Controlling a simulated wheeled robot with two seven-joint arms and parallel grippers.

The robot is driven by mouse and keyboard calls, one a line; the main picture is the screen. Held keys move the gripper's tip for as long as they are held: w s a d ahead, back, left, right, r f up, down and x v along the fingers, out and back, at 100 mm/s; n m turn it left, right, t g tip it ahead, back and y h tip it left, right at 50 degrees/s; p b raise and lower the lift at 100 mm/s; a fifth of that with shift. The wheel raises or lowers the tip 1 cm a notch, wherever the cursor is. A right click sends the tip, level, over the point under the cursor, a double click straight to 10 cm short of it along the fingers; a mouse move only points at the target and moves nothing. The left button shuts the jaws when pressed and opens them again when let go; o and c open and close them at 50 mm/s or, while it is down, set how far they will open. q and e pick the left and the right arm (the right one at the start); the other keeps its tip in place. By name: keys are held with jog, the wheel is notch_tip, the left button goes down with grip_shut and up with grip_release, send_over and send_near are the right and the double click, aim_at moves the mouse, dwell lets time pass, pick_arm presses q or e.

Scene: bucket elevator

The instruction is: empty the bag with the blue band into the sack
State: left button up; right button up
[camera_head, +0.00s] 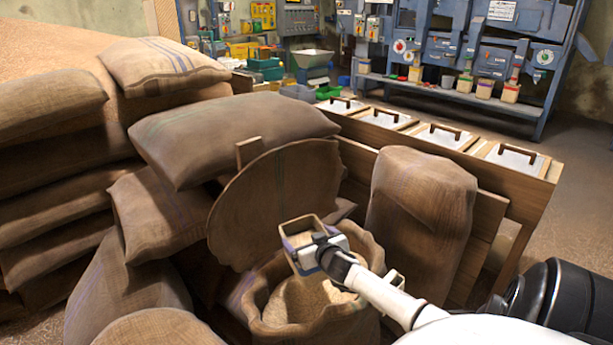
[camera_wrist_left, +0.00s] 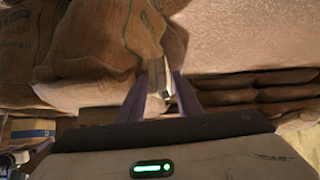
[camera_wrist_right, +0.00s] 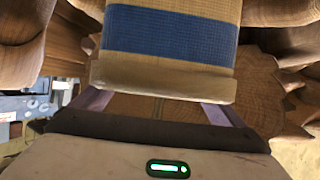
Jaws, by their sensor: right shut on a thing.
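The small tan bag with the blue band (camera_head: 302,262) hangs over the open sack (camera_head: 262,325) in the head view. Its square mouth faces up, with tan contents or lining inside. My right gripper (camera_head: 318,247) is shut on it. The blue band (camera_wrist_right: 170,37) shows clearly in the right wrist view, above the fingers. The sack below is upright with a rolled rim and pale grain (camera_head: 305,300) inside. My left gripper (camera_wrist_left: 160,76) shows only in its wrist view, its fingers apart. A blue-banded item (camera_wrist_left: 32,129) shows at that view's left edge.
A full burlap sack (camera_head: 420,215) stands right of the open sack. Filled sacks (camera_head: 235,135) are piled behind and left. A round brown lid-like panel (camera_head: 265,205) stands behind the mouth. A wooden bin row (camera_head: 445,135) and blue machine (camera_head: 465,60) lie beyond.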

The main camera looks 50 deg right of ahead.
jog(key=a+n+h+b, duration=0.1)
jog(key=n, duration=0.1)
jog(key=w+a+f+n+h+b, duration=0.1)
jog(key=n+h+b, duration=0.1)
jog(key=n, duration=0.1)
jog(key=w+a+n+g+h+b, duration=0.1)
jog(key=a+n+h+b, duration=0.1)
jog(key=n, duration=0.1)
jog(key=shift+w+f, duration=0.15)
jog(key=shift+f, duration=0.1)
jog(key=b, duration=0.1)
jog(key=n+b, duration=0.1)
jog(key=shift+w+a+f+h+b, duration=0.1)
jog(key=shift+a+f+h+b, duration=0.05)
jog(key=shift+f+h+b, duration=0.2)
jog(key=a+n+t+h, duration=0.1)
jog(key=n, duration=0.2)
jog(key=w+a+n+t, duration=0.1)
jog(key=a+n, duration=0.1)
jog(key=n, duration=0.1)
jog(key=w+a+n+h+b, duration=0.1)
jog(key=n, duration=0.3)
jog(key=shift+w+a+t+h, duration=0.1)
jog(key=shift+a+t+h, duration=0.15)
jog(key=shift+t+h, duration=0.15)
dwell(0.7)
